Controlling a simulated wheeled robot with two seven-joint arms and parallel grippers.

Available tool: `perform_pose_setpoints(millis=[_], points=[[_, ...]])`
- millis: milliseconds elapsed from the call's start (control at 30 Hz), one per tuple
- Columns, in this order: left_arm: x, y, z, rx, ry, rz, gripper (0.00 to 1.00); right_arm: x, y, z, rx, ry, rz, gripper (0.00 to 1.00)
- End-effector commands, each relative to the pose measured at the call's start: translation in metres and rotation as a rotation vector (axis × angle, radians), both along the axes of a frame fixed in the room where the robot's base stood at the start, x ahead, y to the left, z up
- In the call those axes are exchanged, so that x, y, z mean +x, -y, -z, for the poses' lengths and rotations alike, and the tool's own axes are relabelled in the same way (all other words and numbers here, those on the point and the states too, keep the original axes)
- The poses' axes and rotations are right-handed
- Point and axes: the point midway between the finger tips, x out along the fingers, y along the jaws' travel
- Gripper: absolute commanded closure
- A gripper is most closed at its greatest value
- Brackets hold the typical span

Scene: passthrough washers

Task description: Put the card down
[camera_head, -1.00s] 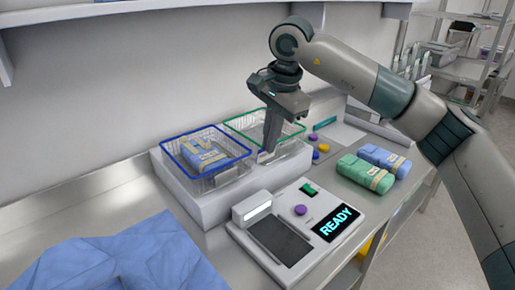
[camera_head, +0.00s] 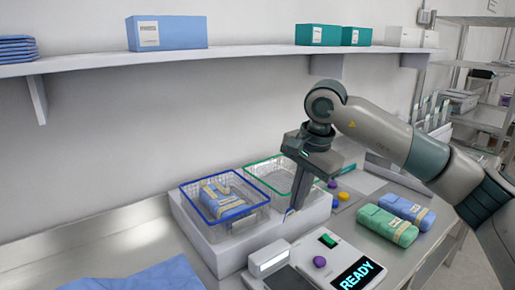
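My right gripper (camera_head: 294,205) points down at the front right corner of the green-rimmed wire basket (camera_head: 262,164). Its fingers look close together. A small grey-blue patch shows at the fingertips; I cannot tell if it is a card held there or part of the fingers. No card can be made out clearly elsewhere. A reader device (camera_head: 322,250) with a lit "READY" screen, a green piece and a purple button stands in front, partly cut off by the lower edge. My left gripper is not in view.
A blue-rimmed basket (camera_head: 184,196) holds a blue wrapped pack (camera_head: 226,199). A green pack (camera_head: 388,226) and a blue pack (camera_head: 407,210) lie on the counter at right. A wall shelf (camera_head: 80,69) with boxes runs above.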

Motion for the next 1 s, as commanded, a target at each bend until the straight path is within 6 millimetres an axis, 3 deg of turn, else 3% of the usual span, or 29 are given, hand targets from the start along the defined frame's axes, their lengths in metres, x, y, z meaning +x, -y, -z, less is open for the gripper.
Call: perform_pose_setpoints(millis=[167, 500, 700, 1000], points=[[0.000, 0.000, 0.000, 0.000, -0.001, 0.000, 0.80, -0.026, 0.023, 0.037, -0.004, -0.009, -0.198, 1.00], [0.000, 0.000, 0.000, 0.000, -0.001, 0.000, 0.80, -0.103, 0.068, 0.106, -0.002, -0.007, -0.679, 1.00], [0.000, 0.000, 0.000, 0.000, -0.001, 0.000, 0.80, -0.134, 0.081, 0.125, 0.006, 0.000, -0.847, 1.00], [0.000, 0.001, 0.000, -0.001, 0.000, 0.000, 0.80, -0.142, 0.083, 0.129, 0.006, 0.002, -0.890, 1.00]])
